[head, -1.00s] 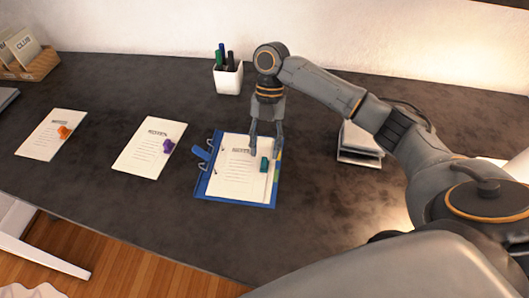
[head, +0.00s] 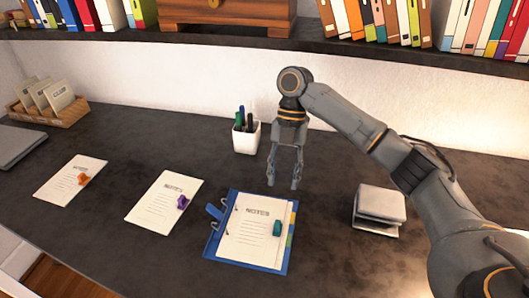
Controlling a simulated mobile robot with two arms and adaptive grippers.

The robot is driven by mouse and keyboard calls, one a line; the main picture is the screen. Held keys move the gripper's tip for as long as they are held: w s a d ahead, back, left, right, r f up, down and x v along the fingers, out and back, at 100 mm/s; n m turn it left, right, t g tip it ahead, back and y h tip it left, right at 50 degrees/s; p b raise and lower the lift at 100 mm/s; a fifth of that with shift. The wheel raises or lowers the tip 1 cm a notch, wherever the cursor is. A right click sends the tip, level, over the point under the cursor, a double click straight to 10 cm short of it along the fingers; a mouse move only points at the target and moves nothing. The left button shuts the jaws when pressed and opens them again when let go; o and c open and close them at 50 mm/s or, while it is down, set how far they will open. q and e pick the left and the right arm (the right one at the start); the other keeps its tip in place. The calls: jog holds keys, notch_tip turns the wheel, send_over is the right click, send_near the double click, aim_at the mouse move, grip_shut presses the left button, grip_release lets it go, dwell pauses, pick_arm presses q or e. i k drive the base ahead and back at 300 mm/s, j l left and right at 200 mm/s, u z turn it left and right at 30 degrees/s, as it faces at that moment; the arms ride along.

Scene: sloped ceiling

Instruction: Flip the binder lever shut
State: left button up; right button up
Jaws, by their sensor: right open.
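A blue binder (head: 286,262) lies on the dark desk with a printed sheet (head: 246,237) on it. A teal clip (head: 277,228) sits on the sheet's right part. The blue lever (head: 214,211) sticks out at the binder's left edge, between small metal rings; its exact angle is hard to tell. My right gripper (head: 284,185) points down, open and empty, above the desk near the binder's far right corner. It is apart from the lever. My left gripper is not in view.
Two sheets with an orange clip (head: 83,179) and a purple clip (head: 182,202) lie left. A white pen cup (head: 246,137) stands behind. A book shelf (head: 255,41) overhangs the back.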

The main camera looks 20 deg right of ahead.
aim_at(210, 207)
jog(key=k+j, duration=1.2)
jog(key=j, duration=0.15)
